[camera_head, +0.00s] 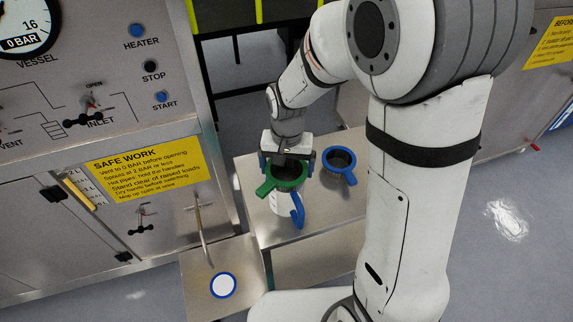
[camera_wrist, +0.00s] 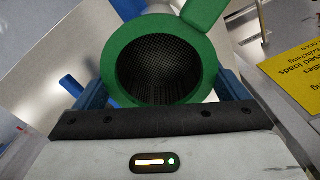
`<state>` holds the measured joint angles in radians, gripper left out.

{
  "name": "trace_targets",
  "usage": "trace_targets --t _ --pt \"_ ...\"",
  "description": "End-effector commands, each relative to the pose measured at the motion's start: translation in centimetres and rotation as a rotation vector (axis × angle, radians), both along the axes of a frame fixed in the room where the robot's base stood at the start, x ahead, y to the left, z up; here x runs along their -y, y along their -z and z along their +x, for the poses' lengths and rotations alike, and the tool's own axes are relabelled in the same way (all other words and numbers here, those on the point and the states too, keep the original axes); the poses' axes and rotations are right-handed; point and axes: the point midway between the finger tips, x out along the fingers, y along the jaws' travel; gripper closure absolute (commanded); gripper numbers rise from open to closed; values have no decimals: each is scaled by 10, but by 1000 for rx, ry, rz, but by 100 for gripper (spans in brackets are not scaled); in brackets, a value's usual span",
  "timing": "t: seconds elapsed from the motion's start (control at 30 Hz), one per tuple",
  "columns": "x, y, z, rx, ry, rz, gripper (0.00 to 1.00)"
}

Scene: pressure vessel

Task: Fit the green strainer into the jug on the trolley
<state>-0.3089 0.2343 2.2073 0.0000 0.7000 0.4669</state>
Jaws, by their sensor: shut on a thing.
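The green strainer (camera_head: 270,186) is a green ring with a dark mesh bowl and a short green handle. My gripper (camera_head: 288,160) is shut on it; in the wrist view the strainer (camera_wrist: 112,62) lies between the blue fingers of my gripper (camera_wrist: 160,92). The jug (camera_head: 277,204), pale with a blue hooked handle, stands on the trolley (camera_head: 318,218) directly below the strainer. The strainer covers the jug's mouth in the head view. I cannot tell whether it sits in the rim or hovers over it.
A blue strainer (camera_head: 351,178) stands on the trolley to the right of the jug. A steel stand with a blue-ringed white disc (camera_head: 223,285) is at the front left. The vessel panel with a yellow sign (camera_head: 148,170) rises on the left.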

Motion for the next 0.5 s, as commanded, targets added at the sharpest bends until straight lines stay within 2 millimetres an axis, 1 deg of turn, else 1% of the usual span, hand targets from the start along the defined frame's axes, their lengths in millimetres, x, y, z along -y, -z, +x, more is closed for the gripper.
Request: trace_targets --t 0.03,0.13,0.47,0.5 --pt "0 5 0 0 0 0 29" --pt "0 8 0 0 0 0 29" --pt "0 8 0 0 -1 0 29" --pt "0 8 0 0 -1 0 5"
